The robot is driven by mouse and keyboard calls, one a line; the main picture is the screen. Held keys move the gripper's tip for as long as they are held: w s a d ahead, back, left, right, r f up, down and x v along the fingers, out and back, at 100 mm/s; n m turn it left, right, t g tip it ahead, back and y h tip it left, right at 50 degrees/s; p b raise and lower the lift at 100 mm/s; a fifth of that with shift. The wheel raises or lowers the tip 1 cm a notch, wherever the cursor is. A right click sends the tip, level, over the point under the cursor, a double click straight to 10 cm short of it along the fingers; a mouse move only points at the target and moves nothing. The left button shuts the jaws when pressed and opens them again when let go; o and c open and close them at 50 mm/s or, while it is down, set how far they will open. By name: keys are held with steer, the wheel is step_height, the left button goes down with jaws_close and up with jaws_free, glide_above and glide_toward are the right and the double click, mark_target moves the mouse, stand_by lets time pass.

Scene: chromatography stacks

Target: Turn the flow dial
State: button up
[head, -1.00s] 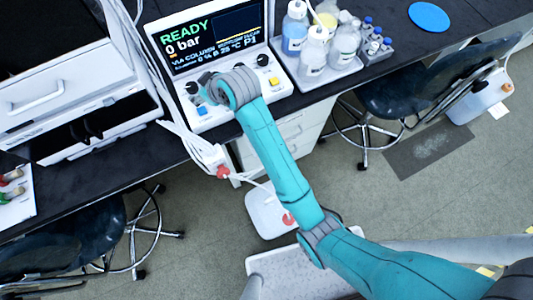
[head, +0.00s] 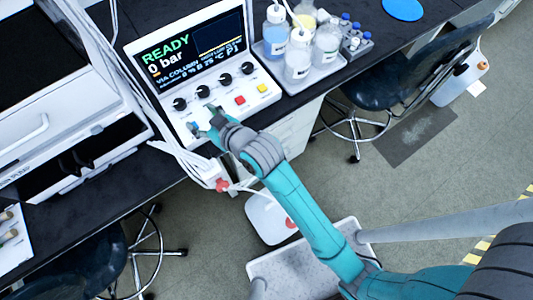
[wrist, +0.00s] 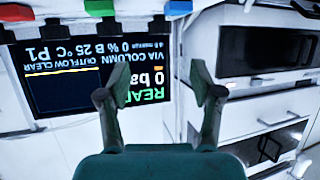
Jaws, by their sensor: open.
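The white control console (head: 222,103) stands on the bench with a lit screen reading READY and 0 bar. A row of black dials runs below the screen, from the left dial (head: 180,104) to the right dial (head: 247,68). I cannot read which one is the flow dial. My gripper (head: 203,118) is open and empty over the console's front left part, near the blue button (head: 192,127). In the wrist view, upside down, the screen (wrist: 95,70) shows behind and between the spread fingers, and the dials (wrist: 107,24) lie along the top edge.
A red button (head: 240,100) and a yellow button (head: 262,88) sit on the console front. A tray of bottles (head: 320,72) stands close on its right. White equipment with drawers (head: 45,125) and pale cables (head: 165,148) are on the left. A chair (head: 390,75) stands right.

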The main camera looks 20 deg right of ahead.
mark_target(179, 104)
steer(key=x, duration=1.2)
steer(key=shift+r, duration=0.1)
steer(key=shift+a+m+t+h, duration=0.15)
steer(key=shift+m+t+h, duration=0.2)
steer(key=shift+m+h, duration=0.7)
steer(key=shift+a+m+t+h, duration=0.15)
steer(key=shift+m+t+h, duration=0.2)
steer(key=shift+m+h, duration=0.7)
steer(key=v, duration=1.1)
steer(key=s+d+f, duration=0.4)
steer(key=s+d, duration=0.4)
steer(key=s+d+f+n, duration=0.1)
steer(key=s+d+f, duration=0.3)
steer(key=s+d, duration=0.3)
steer(key=shift+s+d+y, duration=0.4)
steer(key=shift+s, duration=0.6)
